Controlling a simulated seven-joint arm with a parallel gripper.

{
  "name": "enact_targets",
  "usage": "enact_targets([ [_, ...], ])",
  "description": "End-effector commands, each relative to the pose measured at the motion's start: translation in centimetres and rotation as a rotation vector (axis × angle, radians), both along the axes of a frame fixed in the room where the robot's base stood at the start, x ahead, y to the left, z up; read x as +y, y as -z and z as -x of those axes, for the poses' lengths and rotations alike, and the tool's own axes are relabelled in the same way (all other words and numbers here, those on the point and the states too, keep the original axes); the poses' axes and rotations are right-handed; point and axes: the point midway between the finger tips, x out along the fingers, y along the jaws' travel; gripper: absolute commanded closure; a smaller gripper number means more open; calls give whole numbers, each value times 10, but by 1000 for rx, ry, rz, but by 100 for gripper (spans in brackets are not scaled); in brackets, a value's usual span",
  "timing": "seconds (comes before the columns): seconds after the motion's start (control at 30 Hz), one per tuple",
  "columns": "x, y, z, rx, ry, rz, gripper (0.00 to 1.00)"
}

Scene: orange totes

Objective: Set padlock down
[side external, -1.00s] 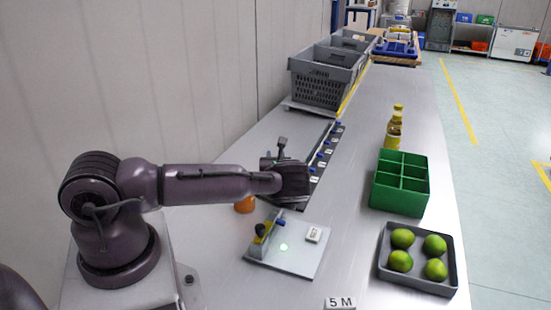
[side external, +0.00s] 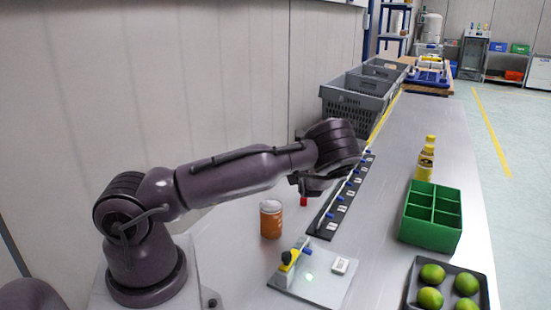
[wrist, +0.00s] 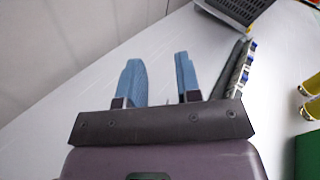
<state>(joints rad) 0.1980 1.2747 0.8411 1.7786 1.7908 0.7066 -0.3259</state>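A small red object (side external: 303,201), perhaps the padlock's body, shows just below my gripper (side external: 316,186) in the side view. It is too small to identify surely, and I cannot tell whether it touches the table. In the wrist view my gripper (wrist: 160,75) has its two blue-grey fingers apart, with bare table showing between them. No red object shows between the fingers there. A small pale patch near the finger bases is unclear.
An orange jar (side external: 271,222) stands left of the red object. A black strip (side external: 340,205) with blue-marked slots lies right of it. A board (side external: 318,280) with a yellow clamp is in front. A green divided box (side external: 428,236), a lime tray (side external: 410,290) and grey crates (side external: 350,112) stand around.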

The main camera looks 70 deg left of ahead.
Motion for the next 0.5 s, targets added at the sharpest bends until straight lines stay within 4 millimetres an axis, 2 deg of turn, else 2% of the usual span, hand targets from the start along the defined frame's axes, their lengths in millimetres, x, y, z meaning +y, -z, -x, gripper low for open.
enact_targets([
  [0.03, -6, -14, 9, -110, -73, 61, 68],
  [0.17, -27, -38, 34, -351, -254, 221, 68],
  [0.27, -50, -52, 50, -513, -379, 358, 68],
  [0.5, -124, -91, 82, -827, -626, 720, 68],
])
